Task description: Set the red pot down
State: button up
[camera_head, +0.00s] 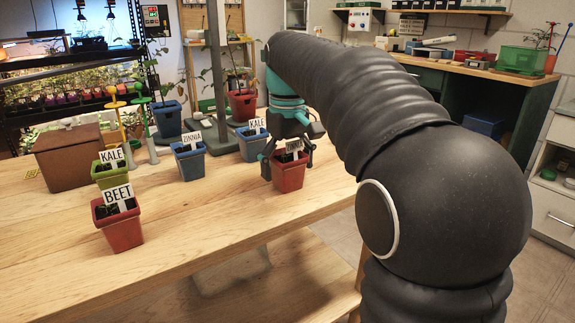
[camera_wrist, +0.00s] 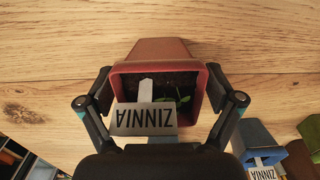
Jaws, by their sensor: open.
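A red pot (camera_head: 290,178) with a white ZINNIA label and a small green seedling stands on the wooden table near its front edge. It appears upright and resting on the wood. The pot also shows in the wrist view (camera_wrist: 158,50). My gripper (camera_head: 286,161) is around this pot, one finger on each side of the rim. In the wrist view my gripper (camera_wrist: 160,92) has its jaws open, with the fingertips close beside the pot walls; whether they touch is hard to tell. Part of the pot is hidden by my fingers in the head view.
A red BEET pot (camera_head: 120,233) and a green KALE pot (camera_head: 107,177) stand at the left. Blue ZINNIA (camera_head: 189,166) and KALE (camera_head: 252,147) pots stand left of my gripper. A brown box (camera_head: 68,157) sits behind. The table's front middle (camera_head: 205,215) is clear.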

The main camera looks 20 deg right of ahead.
aim_at(288, 160)
notch_tip(288, 160, up, 12)
jog(key=p, duration=0.1)
jog(key=shift+r, duration=0.15)
dwell(0.4)
jog(key=shift+s, duration=0.1)
jog(key=s+f+m+t, duration=0.3)
jog(key=s+f+t, duration=0.2)
jog(key=s+f, duration=1.8)
jog(key=shift+f+m+t, duration=0.3)
jog(key=shift+f, duration=0.65)
jog(key=shift+s, duration=0.1)
